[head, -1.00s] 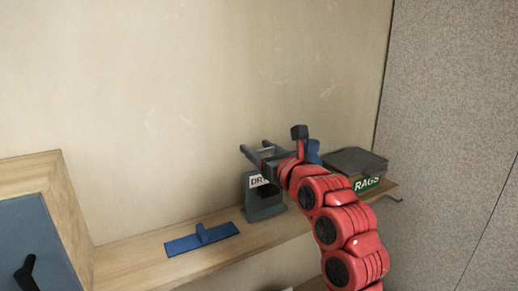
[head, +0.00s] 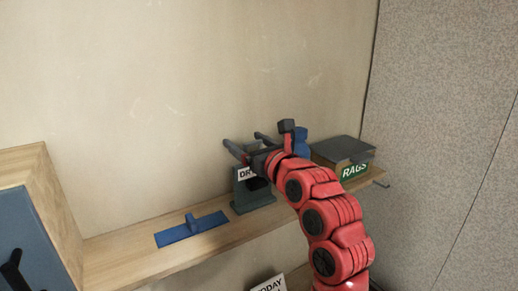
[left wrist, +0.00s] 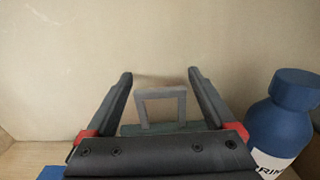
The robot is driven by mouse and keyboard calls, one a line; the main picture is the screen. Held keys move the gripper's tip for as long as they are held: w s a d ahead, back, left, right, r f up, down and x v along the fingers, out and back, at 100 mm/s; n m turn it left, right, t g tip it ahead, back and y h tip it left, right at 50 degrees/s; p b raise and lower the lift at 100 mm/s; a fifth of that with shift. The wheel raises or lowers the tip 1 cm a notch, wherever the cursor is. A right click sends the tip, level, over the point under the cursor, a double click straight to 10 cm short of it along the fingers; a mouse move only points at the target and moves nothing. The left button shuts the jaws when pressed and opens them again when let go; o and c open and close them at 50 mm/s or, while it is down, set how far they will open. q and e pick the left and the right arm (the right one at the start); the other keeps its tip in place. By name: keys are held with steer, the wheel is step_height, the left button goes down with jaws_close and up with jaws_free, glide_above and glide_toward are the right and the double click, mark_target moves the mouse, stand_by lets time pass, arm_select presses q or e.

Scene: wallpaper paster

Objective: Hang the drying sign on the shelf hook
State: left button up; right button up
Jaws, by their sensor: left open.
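The drying sign (head: 246,174), a white plate with the letters "DR" showing, is at a grey-green stand (head: 250,203) on the wooden shelf. My arm hides the rest of its text. My left gripper (head: 242,139) is open above the sign, its fingers pointing to the back wall. In the left wrist view a grey square loop (left wrist: 162,92), which looks like a handle, stands upright between the open fingers, with gaps at both sides. I cannot tell how deep it sits between them. A small metal hook (head: 381,184) sticks out at the shelf's right end. My right gripper is not in view.
A blue bottle (left wrist: 283,120) stands close to the right finger. A box marked RAGS (head: 355,171) is at the shelf's right end. A blue flat tool (head: 192,230) lies on the shelf (head: 130,258) at left. A "TODAY" sign (head: 268,286) shows below.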

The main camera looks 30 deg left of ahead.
arm_select(q)
steer(key=b+v, duration=0.8)
steer(key=v, duration=0.9)
steer(key=shift+d, duration=0.4)
